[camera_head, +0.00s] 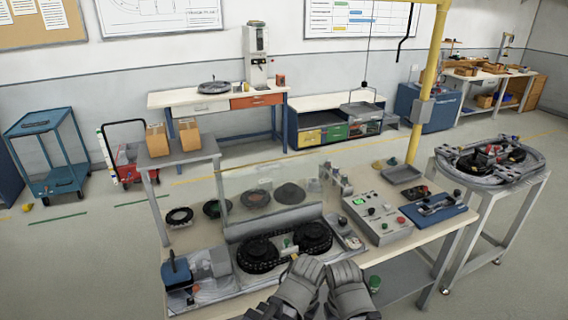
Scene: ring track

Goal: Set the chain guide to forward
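A grey track unit (240,283) stands on the workbench in front of me. It carries two black toothed rings (257,255) side by side, with a small green-topped part (287,246) between them. A clear guard panel (250,195) rises behind the rings. I cannot make out which part is the chain guide, or its setting. My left gripper (303,268) and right gripper (345,270) are side by side in front of the rings, over the bench's front. Their fingers are too small and foreshortened to tell open from shut, and I see nothing held.
A control box (382,222) with a lit green display and several knobs sits right of the rings. A blue fixture (437,208) lies further right. A blue-handled device (177,270) stands at the left end. A second ring track (490,160) is on a separate stand.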

